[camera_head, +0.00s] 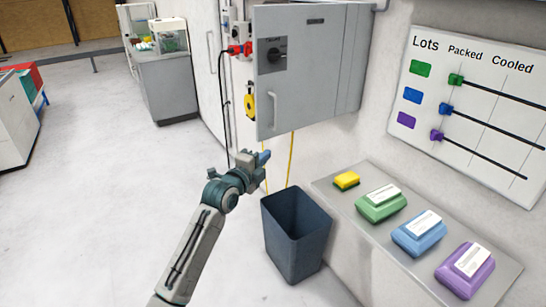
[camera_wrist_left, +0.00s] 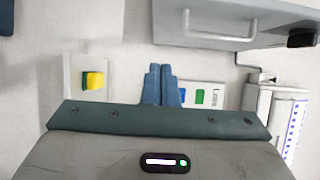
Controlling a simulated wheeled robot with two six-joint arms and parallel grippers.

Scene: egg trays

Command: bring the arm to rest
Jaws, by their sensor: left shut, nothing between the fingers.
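My left arm comes in from the lower left of the head view, stretched out over the floor. Its left gripper (camera_head: 264,158) is shut and empty, in the air in front of the grey wall cabinet and above the dark bin. The left wrist view shows its two blue-grey fingers (camera_wrist_left: 161,84) pressed together with nothing between them. My right gripper is in neither view.
A grey cabinet (camera_head: 310,90) hangs behind the gripper. A dark open bin (camera_head: 290,269) stands below. A shelf (camera_head: 330,189) at right holds a yellow sponge (camera_head: 346,180) and green (camera_head: 380,209), blue (camera_head: 419,241) and purple (camera_head: 464,279) egg trays.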

